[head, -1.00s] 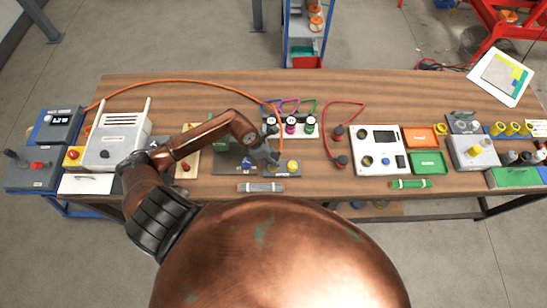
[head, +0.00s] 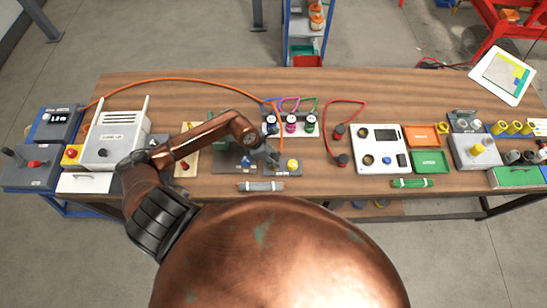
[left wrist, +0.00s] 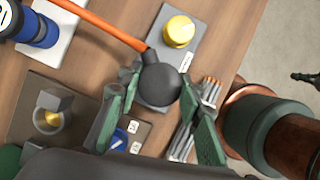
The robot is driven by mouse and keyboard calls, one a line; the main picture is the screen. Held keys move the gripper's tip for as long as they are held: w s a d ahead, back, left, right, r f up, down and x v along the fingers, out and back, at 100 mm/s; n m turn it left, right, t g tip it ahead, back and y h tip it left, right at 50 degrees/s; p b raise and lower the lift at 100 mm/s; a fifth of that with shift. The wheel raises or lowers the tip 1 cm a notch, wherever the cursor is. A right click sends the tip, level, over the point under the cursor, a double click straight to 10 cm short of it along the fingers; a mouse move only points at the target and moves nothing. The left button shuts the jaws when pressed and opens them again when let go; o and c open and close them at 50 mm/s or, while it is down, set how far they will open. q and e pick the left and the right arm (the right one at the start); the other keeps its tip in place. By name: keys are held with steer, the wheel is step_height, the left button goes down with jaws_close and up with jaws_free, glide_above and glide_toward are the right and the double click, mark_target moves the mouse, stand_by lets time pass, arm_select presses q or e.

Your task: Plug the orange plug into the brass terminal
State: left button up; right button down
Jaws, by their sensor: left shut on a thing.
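The plug (left wrist: 162,84) shows in the left wrist view as a dark, rounded body with a thick orange cable (left wrist: 100,24). My left gripper (left wrist: 160,92) is shut on it, with a green finger at each side. In the head view my left gripper (head: 268,157) is over a small grey plate (head: 283,173) with a yellow knob (head: 292,163). The plug's lower end is hidden, so I cannot tell whether it touches anything. A brass-coloured piece (left wrist: 52,118) sits in a grey ring at left in the wrist view; I cannot tell if it is the terminal. My right gripper is not in view.
A block with blue, pink and green plugs (head: 291,124) stands behind the gripper. A grey cable bundle (head: 261,186) lies at the front edge. A white instrument box (head: 380,150) stands to the right. The orange cable arcs across the back left of the table.

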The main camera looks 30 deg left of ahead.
arm_select(q)
steer(key=shift+f+b, duration=0.35)
steer(key=shift+f, duration=0.1)
steer(key=shift+f+b, duration=0.5)
steer(key=shift+f, duration=0.05)
steer(key=o, duration=1.2)
steer(key=shift+o, duration=0.9)
steer(key=shift+a+r, duration=0.1)
steer(key=shift+r, duration=0.05)
steer(key=v, duration=1.1)
steer(key=shift+r, duration=0.35)
steer(key=shift+s, duration=0.1)
